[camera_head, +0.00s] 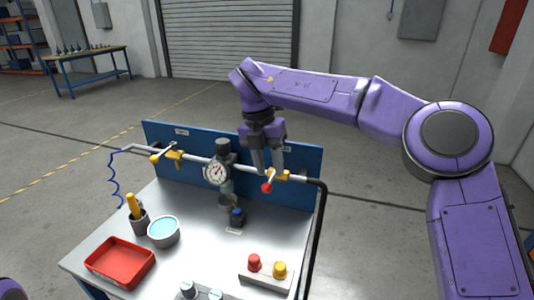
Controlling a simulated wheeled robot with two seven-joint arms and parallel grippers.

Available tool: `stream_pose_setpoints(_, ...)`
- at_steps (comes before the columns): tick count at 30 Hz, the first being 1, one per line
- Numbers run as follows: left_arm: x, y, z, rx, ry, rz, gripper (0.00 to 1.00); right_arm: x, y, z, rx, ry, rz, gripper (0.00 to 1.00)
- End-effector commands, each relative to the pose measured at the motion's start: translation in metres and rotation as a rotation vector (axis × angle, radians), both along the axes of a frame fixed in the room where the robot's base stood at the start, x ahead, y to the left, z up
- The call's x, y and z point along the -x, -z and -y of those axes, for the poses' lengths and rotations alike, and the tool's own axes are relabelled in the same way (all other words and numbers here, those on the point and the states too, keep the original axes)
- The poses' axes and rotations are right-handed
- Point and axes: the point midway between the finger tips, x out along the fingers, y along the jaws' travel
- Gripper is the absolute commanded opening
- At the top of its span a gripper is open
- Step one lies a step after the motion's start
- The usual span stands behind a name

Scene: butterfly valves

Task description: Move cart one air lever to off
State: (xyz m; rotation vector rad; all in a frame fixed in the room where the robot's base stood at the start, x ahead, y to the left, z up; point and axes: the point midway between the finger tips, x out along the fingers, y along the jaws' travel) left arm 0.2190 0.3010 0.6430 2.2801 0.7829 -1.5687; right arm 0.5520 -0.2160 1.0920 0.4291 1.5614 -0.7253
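The cart (190,215) has a steel top and a blue back panel, with an air pipe (195,159) running along it. A valve with yellow parts (172,156) sits at the pipe's left. A second valve (281,175) at the right has a lever ending in a red knob (267,187). My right gripper (269,168) points down just above the red knob, in front of the panel. Its fingers look apart, with nothing clearly between them. Contact with the lever cannot be told. The lever's upper part is partly hidden by the fingers. My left gripper is out of view.
A pressure gauge (215,173) and regulator stand left of my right gripper. The cart top holds a red tray (120,262), a bowl (164,232), a yellow-handled tool in a cup (133,206) and a block with red and yellow buttons (266,279). A black hose (317,235) drops at the right.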

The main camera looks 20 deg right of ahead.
Motion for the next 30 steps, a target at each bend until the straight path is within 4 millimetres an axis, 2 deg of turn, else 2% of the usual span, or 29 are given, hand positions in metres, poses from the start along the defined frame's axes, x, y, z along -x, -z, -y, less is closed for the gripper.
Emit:
stream_pose_setpoints(6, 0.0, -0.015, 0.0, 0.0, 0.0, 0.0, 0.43, -0.007, -0.055, -0.009, 0.002, 0.002, 0.003, 0.37)
stream_pose_setpoints(12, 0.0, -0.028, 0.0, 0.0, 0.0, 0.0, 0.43, -0.012, -0.089, -0.014, 0.002, 0.001, 0.0, 0.37)
stream_pose_setpoints(16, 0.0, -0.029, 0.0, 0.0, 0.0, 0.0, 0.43, -0.013, -0.094, -0.015, -0.001, -0.001, -0.001, 0.37)
stream_pose_setpoints(30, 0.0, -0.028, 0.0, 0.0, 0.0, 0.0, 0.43, -0.013, -0.093, -0.015, -0.001, -0.001, -0.001, 0.37)
